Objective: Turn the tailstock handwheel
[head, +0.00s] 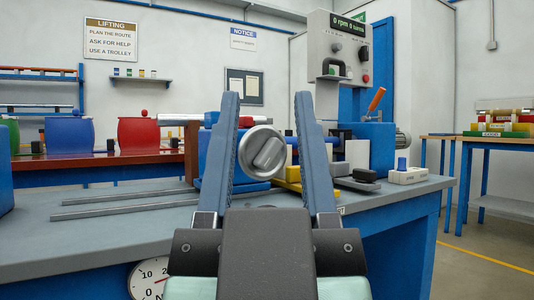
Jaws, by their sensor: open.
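The handwheel (247,152) is a round silver-grey disc with a raised bar across its face, tilted up to the right. It is in the middle of the head view, on the blue tailstock body (205,160). My gripper (266,96) is open and empty, its two long blue-grey fingers pointing away from me. In the picture the wheel shows between the fingers, its left edge close to the left finger. I cannot tell whether the fingertips reach the wheel's depth. The fingers hide parts of the tailstock.
The grey bench top (110,232) carries two metal rails (125,205) at left. A white block with a blue button (407,174) and a black piece (365,174) lie at right. A control panel (340,60) reading 0 rpm stands behind. Blue (69,136) and red drums stand at back left.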

